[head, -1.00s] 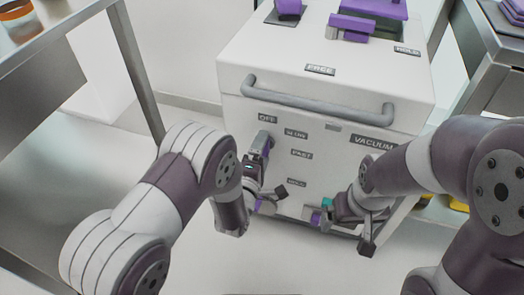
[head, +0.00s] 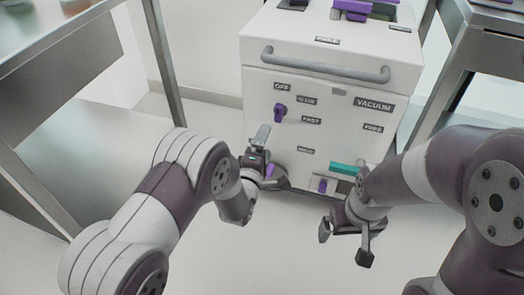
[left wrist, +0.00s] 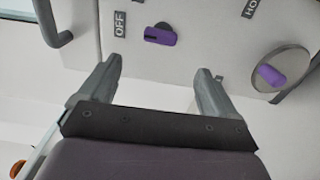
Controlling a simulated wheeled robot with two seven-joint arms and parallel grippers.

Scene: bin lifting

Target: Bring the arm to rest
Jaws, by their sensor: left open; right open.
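My left gripper (left wrist: 158,72) is open and empty in the left wrist view, its two fingers pointing toward the front of a white machine. In the head view it is in front of the machine's lower left, partly hiding a round dial with a purple knob; the dial (left wrist: 280,68) shows to the right in the left wrist view. An upper purple knob (head: 280,112), below the OFF label, is clear of both grippers. My right gripper (head: 345,243) is open and empty, low over the floor in front of the machine.
The white machine (head: 330,28) has a grey bar handle (head: 325,67) across its front. Metal tables stand at left (head: 90,50) and right (head: 480,40). Floor between is clear.

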